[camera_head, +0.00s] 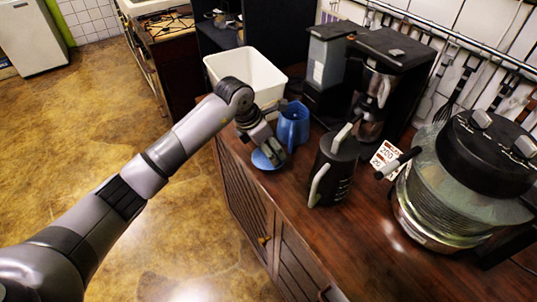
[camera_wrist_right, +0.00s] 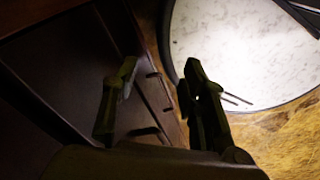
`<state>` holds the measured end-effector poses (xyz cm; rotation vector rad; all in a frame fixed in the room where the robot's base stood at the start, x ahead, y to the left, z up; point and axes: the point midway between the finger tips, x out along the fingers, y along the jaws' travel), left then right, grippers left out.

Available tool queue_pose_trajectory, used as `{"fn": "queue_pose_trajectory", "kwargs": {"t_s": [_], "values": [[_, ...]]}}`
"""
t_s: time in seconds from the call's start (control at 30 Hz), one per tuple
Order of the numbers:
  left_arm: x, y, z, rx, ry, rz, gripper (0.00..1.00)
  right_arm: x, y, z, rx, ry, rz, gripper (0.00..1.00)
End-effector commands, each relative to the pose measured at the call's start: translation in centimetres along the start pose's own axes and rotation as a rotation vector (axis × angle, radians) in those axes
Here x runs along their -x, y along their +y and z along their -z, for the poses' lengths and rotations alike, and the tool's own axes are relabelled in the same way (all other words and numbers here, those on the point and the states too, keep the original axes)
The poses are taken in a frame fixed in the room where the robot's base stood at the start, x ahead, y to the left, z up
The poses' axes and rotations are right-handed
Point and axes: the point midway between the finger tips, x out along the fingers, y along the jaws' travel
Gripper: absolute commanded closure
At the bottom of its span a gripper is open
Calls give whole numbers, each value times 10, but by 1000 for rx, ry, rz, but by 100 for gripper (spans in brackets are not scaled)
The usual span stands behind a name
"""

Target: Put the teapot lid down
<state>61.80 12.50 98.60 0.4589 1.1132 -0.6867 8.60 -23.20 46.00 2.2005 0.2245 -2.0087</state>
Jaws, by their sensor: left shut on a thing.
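The blue teapot lid (camera_head: 262,162) is at the front edge of the wooden counter in the head view, level or nearly so. My left gripper (camera_head: 271,150) is shut on it from above. I cannot tell whether the lid touches the counter. The blue teapot (camera_head: 293,128) stands upright just behind and to the right of the gripper. My right gripper (camera_wrist_right: 156,85) shows dark in the right wrist view, its two fingers apart and nothing visible between them.
A white bin (camera_head: 228,68) stands behind the lid. A black kettle (camera_head: 334,170), a coffee machine (camera_head: 372,85) and a large glass-bowl cooker (camera_head: 455,190) crowd the counter to the right. Some bare wood (camera_head: 300,185) lies before the kettle. The right wrist view shows a round white surface (camera_wrist_right: 235,45).

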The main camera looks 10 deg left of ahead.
Motion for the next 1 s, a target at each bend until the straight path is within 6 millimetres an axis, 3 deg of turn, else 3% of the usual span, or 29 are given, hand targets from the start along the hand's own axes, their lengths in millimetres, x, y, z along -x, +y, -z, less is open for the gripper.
{"fn": "queue_pose_trajectory", "kwargs": {"t_s": [0.3, 0.63, 0.67, 0.93, 1.0], "values": [[-36, -1, 16, 1, 2, 2, 62, 11, 0, 1, 0, 1, 0, 60], [-41, 0, 18, -1, 2, 0, 62, 5, 1, 1, 0, 1, -2, 60], [-39, 0, 17, -1, 1, 0, 41, 7, 2, 1, 0, 1, -2, 60], [-39, 0, 17, 0, 2, 0, 23, 7, 4, 1, 1, 0, -5, 60], [-39, 0, 17, 0, 2, 0, 22, 7, 5, 1, 1, 0, -5, 60]]}}
